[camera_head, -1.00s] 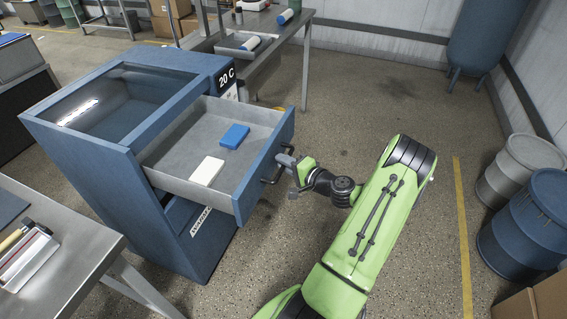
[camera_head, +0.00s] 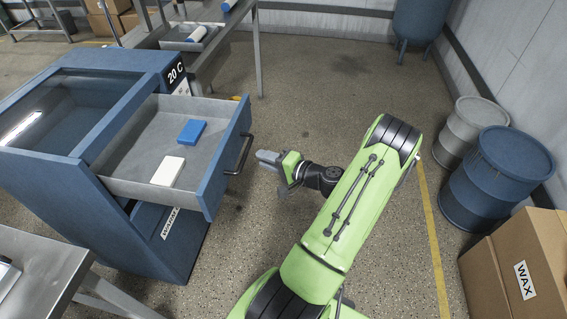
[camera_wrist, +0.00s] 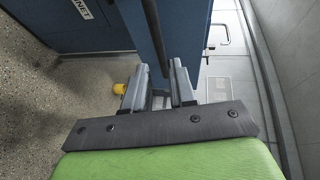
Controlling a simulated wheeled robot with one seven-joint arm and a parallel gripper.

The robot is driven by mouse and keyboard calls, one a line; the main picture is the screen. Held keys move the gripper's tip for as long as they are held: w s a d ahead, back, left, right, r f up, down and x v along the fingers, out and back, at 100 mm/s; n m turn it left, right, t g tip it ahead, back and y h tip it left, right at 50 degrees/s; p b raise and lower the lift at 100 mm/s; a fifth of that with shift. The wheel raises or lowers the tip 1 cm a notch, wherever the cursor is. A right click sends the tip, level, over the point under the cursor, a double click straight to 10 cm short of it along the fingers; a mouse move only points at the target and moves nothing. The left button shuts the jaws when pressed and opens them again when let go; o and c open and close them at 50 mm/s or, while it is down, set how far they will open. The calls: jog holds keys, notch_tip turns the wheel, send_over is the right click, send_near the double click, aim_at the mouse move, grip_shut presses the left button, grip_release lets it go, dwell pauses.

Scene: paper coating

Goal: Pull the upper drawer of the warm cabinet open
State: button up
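The warm cabinet (camera_head: 75,145) is blue with a glass top and a "20 C" sign. Its upper drawer (camera_head: 222,165) stands pulled out, with a blue block (camera_head: 191,132) and a white block (camera_head: 168,171) lying inside. The dark bar handle (camera_head: 241,155) is on the drawer's front and also shows in the wrist view (camera_wrist: 155,35).
Drums (camera_head: 497,180) and a cardboard box marked WAX (camera_head: 520,265) stand at the right. A metal table (camera_head: 40,265) is at the lower left, and another bench (camera_head: 165,30) stands behind the cabinet. The floor right of the drawer is clear.

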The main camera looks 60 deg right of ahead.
jog(key=s+r, duration=0.1)
jog(key=s, duration=0.6)
jog(key=shift+s+a+r+p, duration=0.2)
jog(key=shift+s+r+p, duration=0.05)
jog(key=shift+s+p, duration=0.1)
jog(key=shift+w, duration=0.1)
jog(key=w+a+r+n+g+y+p, duration=0.1)
jog(key=w+a+r+n+g+y, duration=0.1)
jog(key=w+a+r+n+g, duration=0.3)
jog(key=w+a+r+n+g+y+p, duration=0.1)
jog(key=w+a+n+g+y, duration=0.15)
jog(key=a, duration=0.55)
jog(key=w+a+r+n+g+y+p, duration=0.1)
jog(key=w+a+r+n+g, duration=0.1)
jog(key=w+a+r+n, duration=0.3)
jog(key=s+a+r+n+h+p, duration=0.2)
jog(key=s+a+r+n+h, duration=0.2)
jog(key=s+a+r, duration=0.8)
jog(key=s+a+n, duration=0.1)
jog(key=s+a, duration=0.1)
jog(key=shift+a+g+h, duration=0.35)
jog(key=shift+a, duration=0.05)
